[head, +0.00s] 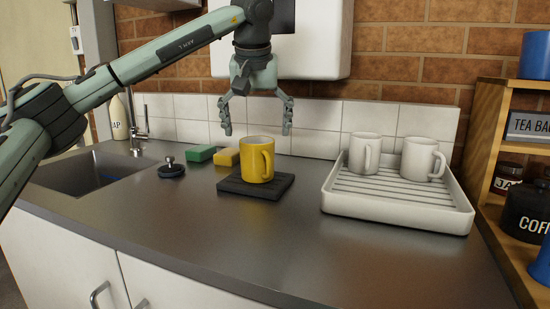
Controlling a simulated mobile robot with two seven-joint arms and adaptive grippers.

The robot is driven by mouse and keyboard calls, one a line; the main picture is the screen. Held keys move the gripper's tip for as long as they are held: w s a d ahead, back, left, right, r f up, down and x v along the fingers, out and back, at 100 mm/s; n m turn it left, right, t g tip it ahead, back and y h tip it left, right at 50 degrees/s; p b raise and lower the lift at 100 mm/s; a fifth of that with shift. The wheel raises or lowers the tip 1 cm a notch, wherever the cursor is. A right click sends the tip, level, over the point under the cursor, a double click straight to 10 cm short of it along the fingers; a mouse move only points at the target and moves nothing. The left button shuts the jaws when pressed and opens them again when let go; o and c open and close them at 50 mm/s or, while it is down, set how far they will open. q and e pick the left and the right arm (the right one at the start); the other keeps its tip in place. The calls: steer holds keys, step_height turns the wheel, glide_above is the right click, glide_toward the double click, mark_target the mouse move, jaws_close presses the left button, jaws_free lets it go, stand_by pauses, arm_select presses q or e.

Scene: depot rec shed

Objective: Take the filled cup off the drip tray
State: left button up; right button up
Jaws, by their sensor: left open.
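A yellow cup (255,160) stands upright on a small dark drip tray (232,187) on the counter, its handle facing front right. I cannot see what is inside it. My left gripper (257,132) is open and empty, pointing down directly above the cup. Its fingers hang to either side, with their tips at about the height of the cup's rim in the picture. I cannot tell whether they touch it. My right gripper is out of the view.
Left of the cup are a green sponge (200,153), a yellow sponge (226,158), a dark stopper (171,171) and the sink (80,172). Right stands a white draining rack (400,213) with two white mugs. A white wall unit (330,45) hangs behind. The front counter is clear.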

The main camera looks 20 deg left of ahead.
mark_target(257, 156)
arm_select(q)
steer(key=x, duration=0.7)
steer(key=shift+s+a+f, duration=0.15)
steer(key=shift+s+f, duration=0.05)
steer(key=shift+f, duration=0.2)
steer(key=shift+r, duration=0.1)
steer(key=c, duration=1.9)
